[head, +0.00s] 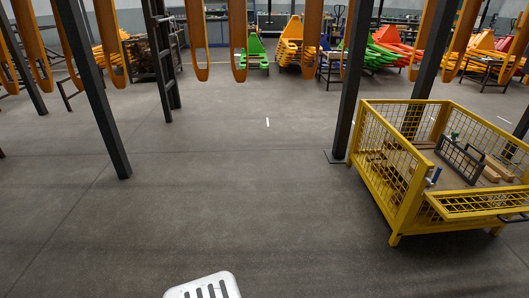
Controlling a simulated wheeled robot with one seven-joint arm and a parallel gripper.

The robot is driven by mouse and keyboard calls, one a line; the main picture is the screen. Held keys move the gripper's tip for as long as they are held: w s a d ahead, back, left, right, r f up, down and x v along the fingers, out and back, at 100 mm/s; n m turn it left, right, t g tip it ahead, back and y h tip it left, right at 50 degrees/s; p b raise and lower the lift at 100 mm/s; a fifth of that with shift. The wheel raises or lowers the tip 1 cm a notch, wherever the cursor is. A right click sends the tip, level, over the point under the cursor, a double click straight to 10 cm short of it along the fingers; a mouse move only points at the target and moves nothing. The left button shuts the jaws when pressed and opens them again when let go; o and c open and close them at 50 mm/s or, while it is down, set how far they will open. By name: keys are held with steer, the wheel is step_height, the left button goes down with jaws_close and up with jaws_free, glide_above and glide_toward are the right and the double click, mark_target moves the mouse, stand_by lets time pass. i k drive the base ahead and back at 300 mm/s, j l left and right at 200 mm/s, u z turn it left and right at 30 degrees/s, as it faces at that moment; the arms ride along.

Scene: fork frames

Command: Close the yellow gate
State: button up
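A yellow mesh crate (388,150) stands on the floor at the right. Its yellow gate (480,203) is a mesh panel on the near side. The panel appears folded down and outward, lying nearly flat, so that side is open above it. A dark bar (512,217) shows at the panel's right end, cut by the picture edge. A blue-topped piece (434,176) sits near the crate's front left post.
A white slotted part (205,288) enters at the bottom edge. Dark posts (96,95) (355,75) stand on the floor, one close behind the crate. Orange forks hang along the top. Wooden pieces and a dark frame (461,158) lie in the crate. The floor left of it is clear.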

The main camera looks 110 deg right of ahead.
mark_target(431, 197)
steer(key=j+z, duration=0.1)
steer(key=z, duration=3.2)
